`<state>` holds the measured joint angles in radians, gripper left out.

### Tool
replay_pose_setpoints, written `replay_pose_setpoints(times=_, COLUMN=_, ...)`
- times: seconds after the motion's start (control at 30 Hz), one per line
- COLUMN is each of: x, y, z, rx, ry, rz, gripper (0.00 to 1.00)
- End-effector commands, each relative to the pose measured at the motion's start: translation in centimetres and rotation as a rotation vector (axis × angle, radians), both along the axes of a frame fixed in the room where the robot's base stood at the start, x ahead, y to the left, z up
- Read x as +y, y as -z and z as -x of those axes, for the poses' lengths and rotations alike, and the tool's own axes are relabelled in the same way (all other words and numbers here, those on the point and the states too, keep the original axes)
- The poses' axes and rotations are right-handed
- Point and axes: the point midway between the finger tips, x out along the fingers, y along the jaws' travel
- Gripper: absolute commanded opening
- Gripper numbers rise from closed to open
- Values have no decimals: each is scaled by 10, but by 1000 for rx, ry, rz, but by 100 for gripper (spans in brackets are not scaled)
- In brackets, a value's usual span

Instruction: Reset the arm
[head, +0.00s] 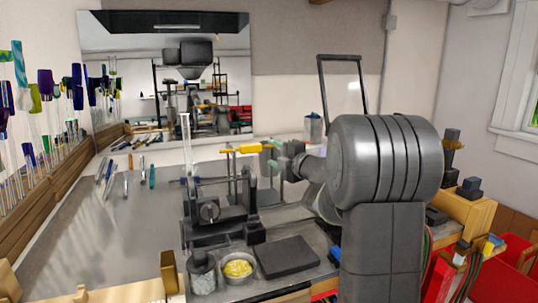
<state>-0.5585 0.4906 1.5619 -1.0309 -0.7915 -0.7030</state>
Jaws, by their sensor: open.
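My arm (385,160) rises at the right of the head view, and its large grey joint hides part of the bench behind it. My gripper (271,155) points left over the bench, with greenish fingertips apart. A yellow horizontal piece (246,149) is just left of the fingertips, above a dark bench apparatus (215,208). I cannot tell whether the gripper touches it. An upright clear glass rod (187,145) stands left of the apparatus.
Glass rods with coloured ends (45,85) stand in a wooden rack (40,205) at left. Several tools (127,175) lie on the metal bench (90,240). A bowl of yellow bits (238,268) and a dark pad (286,257) are in front. A mirror (120,55) hangs behind.

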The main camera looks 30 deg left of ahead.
Motion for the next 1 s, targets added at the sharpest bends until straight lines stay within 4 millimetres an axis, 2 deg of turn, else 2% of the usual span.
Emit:
replay_pose_setpoints(times=0.43, x=4, y=-1, z=-1, rx=1, ry=-1, rz=0, gripper=50)
replay_pose_setpoints(times=0.9, x=70, y=-1, z=-25, rx=2, ry=-2, rz=2, gripper=50)
replay_pose_setpoints(times=1.0, x=69, y=-8, z=-26, rx=0, ry=0, rz=1, gripper=50)
